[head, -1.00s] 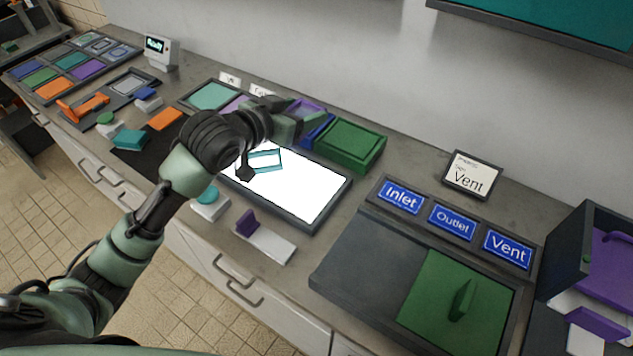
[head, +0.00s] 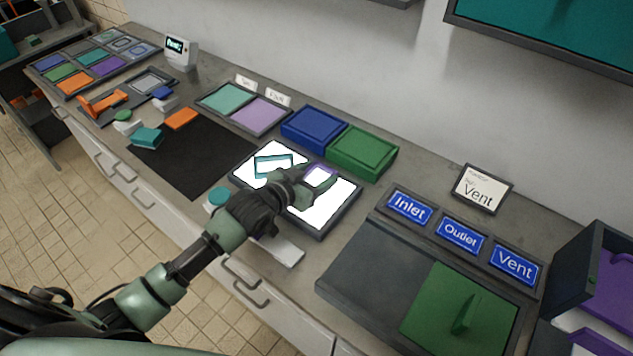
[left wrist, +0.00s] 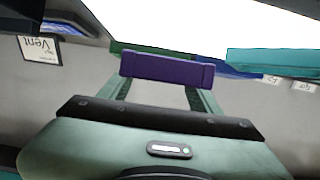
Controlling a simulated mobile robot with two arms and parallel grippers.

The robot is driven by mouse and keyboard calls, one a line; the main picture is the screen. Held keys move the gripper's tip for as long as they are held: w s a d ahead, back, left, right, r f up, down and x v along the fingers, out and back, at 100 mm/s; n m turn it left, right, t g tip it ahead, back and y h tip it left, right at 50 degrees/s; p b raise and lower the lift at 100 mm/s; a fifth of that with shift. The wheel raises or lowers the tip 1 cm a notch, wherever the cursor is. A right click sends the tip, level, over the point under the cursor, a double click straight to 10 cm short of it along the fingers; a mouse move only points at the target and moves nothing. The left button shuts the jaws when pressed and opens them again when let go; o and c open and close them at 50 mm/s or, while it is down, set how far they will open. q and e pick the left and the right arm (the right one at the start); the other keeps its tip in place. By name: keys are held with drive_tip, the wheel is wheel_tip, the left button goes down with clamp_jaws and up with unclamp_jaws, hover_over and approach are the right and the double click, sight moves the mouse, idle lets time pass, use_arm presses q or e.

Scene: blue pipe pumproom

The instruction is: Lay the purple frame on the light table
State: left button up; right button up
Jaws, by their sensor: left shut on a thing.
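The light table (head: 338,207) glows white inside a dark rim on the counter. A teal frame (head: 272,158) lies on its left part. My left gripper (head: 312,186) is over the right part, its fingers shut on the purple frame (head: 320,171). In the left wrist view, the purple frame (left wrist: 167,70) shows as a bar across the fingertips of my left gripper (left wrist: 165,85), with the bright panel beyond. The frame is over the panel; I cannot tell whether it touches. My arm hides the table's front left part. My right gripper is not in view.
A blue box (head: 312,128) and a green box (head: 361,150) stand behind the light table. A dark mat (head: 190,160) lies to its left. A grey tray with a green plate (head: 455,315) and Inlet, Outlet and Vent signs (head: 461,235) is to its right.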

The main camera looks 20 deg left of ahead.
sight(317, 183)
use_arm(q)
drive_tip(key=shift+f, duration=1.65)
drive_tip(key=shift+f, duration=0.15)
drive_tip(key=o, duration=1.1)
drive_tip(key=shift+c, duration=0.2)
drive_tip(key=o, duration=0.4)
drive_tip(key=shift+c, duration=0.2)
